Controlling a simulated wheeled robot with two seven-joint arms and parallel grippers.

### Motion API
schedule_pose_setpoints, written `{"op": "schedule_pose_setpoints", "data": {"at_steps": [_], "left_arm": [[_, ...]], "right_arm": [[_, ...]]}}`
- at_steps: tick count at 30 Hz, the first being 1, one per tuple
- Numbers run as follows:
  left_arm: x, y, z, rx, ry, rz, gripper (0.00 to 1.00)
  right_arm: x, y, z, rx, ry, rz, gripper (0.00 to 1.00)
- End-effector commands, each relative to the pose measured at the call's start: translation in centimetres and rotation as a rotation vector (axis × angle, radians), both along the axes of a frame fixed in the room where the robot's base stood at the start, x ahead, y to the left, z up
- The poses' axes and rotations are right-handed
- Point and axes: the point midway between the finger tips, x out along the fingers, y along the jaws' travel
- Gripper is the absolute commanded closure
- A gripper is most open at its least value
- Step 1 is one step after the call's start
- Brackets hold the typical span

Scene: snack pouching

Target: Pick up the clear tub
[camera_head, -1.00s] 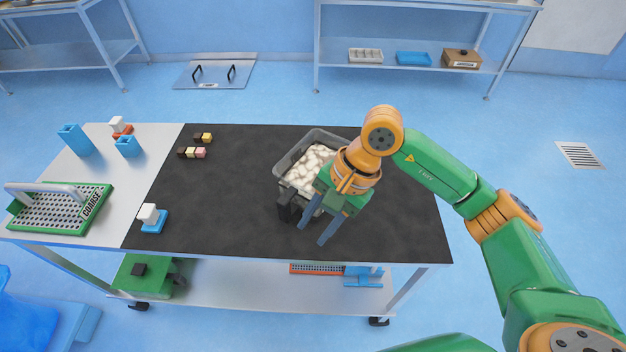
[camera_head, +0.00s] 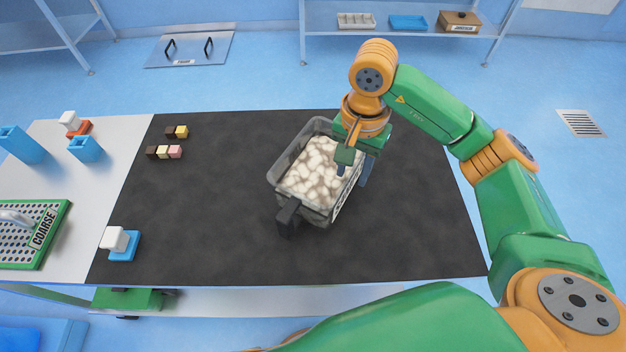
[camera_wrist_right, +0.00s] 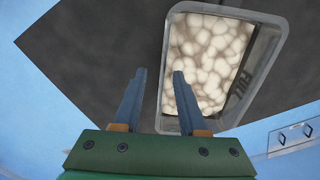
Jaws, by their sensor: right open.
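The clear tub (camera_head: 277,176) is a smoky see-through box full of pale, rounded pieces, with a dark handle (camera_head: 288,216) at its near end. It stands upright on the black mat. My right gripper (camera_head: 354,173) is open and points down at the tub's right side, hiding part of that wall. In the right wrist view the open fingers (camera_wrist_right: 159,76) hold nothing, and the tub (camera_wrist_right: 262,48) lies ahead and to the right. One finger overlaps the tub's edge in that view; I cannot tell whether it touches. My left gripper is out of view.
A blue block with a white top (camera_head: 121,244) is at the front left. A green COARSE grater-like plate (camera_head: 40,234) lies far left. The mat (camera_head: 205,215) around the tub is mostly clear.

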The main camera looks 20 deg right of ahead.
Motion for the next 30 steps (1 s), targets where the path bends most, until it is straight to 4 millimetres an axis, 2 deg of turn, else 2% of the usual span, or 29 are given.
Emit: {"op": "schedule_pose_setpoints", "data": {"at_steps": [1,7,10,14,18,21,28,29,30], "left_arm": [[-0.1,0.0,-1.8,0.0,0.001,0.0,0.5],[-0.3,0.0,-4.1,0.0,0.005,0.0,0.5],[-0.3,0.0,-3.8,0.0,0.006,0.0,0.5],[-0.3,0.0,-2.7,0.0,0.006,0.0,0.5],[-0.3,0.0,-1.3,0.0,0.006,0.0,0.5],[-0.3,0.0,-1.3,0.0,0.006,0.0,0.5],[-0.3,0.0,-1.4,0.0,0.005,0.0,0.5],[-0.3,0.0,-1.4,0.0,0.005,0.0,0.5],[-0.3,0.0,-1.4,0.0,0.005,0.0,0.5]], "right_arm": [[0.0,0.0,-1.8,0.0,0.0,0.0,0.59],[0.0,0.0,-4.1,0.001,-0.001,0.0,0.59],[0.0,0.0,-4.5,0.001,0.002,-0.001,0.59],[0.1,0.1,-6.1,0.002,0.006,-0.002,0.59],[0.6,0.4,-8.8,0.0,0.007,-0.001,0.59],[0.6,0.3,-10.4,0.0,0.004,-0.001,0.59],[0.7,0.3,-11.0,0.001,-0.001,0.001,0.59],[0.7,0.3,-11.0,0.001,-0.001,0.001,0.64],[0.7,0.3,-10.9,0.001,-0.001,0.001,0.75]]}}
